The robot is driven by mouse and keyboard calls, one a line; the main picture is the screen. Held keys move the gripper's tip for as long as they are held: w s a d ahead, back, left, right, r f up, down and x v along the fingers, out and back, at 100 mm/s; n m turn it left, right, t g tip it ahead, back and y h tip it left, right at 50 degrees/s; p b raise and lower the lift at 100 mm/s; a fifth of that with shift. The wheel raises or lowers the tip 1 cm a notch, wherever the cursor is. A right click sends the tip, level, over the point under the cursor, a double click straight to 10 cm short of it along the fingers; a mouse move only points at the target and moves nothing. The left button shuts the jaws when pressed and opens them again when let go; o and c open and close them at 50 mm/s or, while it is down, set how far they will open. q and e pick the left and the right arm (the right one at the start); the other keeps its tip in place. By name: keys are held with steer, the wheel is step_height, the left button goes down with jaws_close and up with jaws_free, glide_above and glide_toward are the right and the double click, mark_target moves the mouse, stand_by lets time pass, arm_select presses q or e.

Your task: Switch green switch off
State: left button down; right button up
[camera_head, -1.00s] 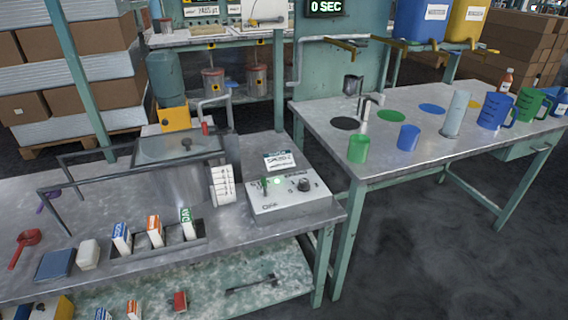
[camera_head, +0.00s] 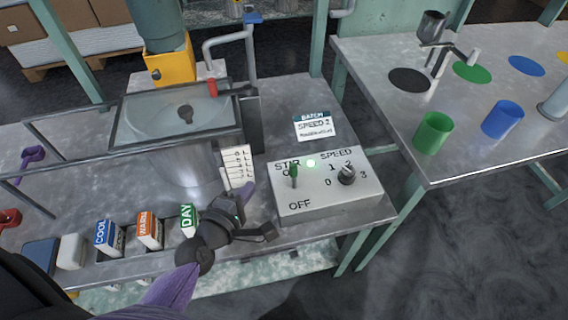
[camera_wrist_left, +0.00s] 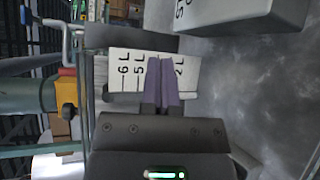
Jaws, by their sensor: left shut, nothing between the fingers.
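The green switch (camera_head: 293,174) is a small lever on the top of a white control box (camera_head: 330,203). It stands upright by the letters that read like "STIR ON", with "OFF" printed nearer the front edge. A green light (camera_head: 311,163) glows beside it. My left gripper (camera_head: 249,189), with purple fingers, is shut and empty just left of the box, apart from the switch. In the left wrist view the closed fingers (camera_wrist_left: 162,82) lie in front of the litre scale, and the box's corner (camera_wrist_left: 245,15) shows at the top. The switch is hidden there. My right gripper is not in view.
A black speed knob (camera_head: 346,175) sits right of the switch. A batch card (camera_head: 314,127) stands behind the box. The white litre scale (camera_head: 237,165) and a glass-topped tank (camera_head: 150,115) are to the left. DAY, WARM and COOL blocks sit along the front. A second table (camera_head: 480,150) is at right.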

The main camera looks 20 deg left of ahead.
mark_target(270, 172)
arm_select(q)
steer(key=b+x, duration=0.1)
steer(key=x, duration=0.4)
steer(key=b+x, duration=0.2)
steer(key=x, duration=0.3)
steer(key=shift+w+d+f, duration=0.1)
steer(key=shift+w+f, duration=0.1)
steer(key=shift+f, duration=0.1)
steer(key=d, duration=0.1)
steer(key=s+d+r+p, duration=0.1)
steer(key=shift+s+d+r, duration=0.2)
steer(key=shift+d, duration=0.1)
steer(key=shift+s+d+p, duration=0.15)
steer(key=shift+d+p, duration=0.15)
steer(key=shift+d, duration=0.15)
